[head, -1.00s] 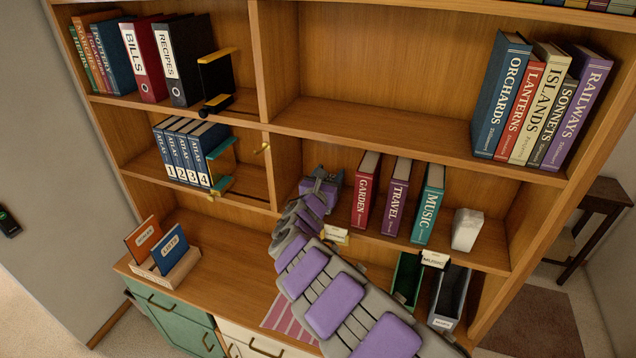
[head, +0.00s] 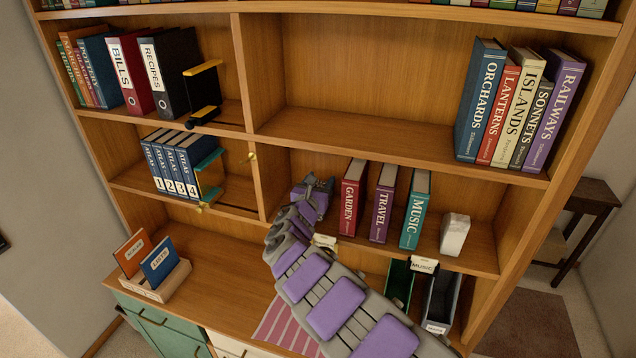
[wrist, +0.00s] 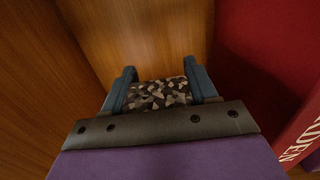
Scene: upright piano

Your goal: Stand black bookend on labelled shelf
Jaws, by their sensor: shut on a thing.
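My gripper (head: 315,184) is inside the middle shelf bay, left of the red GARDEN book (head: 350,199). In the wrist view my gripper (wrist: 159,76) is shut on a dark, tan-and-grey patterned piece (wrist: 157,96). Most of that piece is hidden in the head view. A black bookend (head: 203,90) with yellow edges stands on the upper left shelf, right of the RECIPES binder. The bay's shelf (head: 376,248) carries a MUSIC label (head: 424,265) on its front edge. Another label (head: 325,241) sits near my arm, its text unreadable.
Purple TRAVEL (head: 383,204) and teal MUSIC (head: 415,210) books stand right of GARDEN. A white block (head: 455,234) is farther right. The bay's left divider (wrist: 80,50) is close to my gripper. A teal bookend (head: 209,175) stands beside the atlases.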

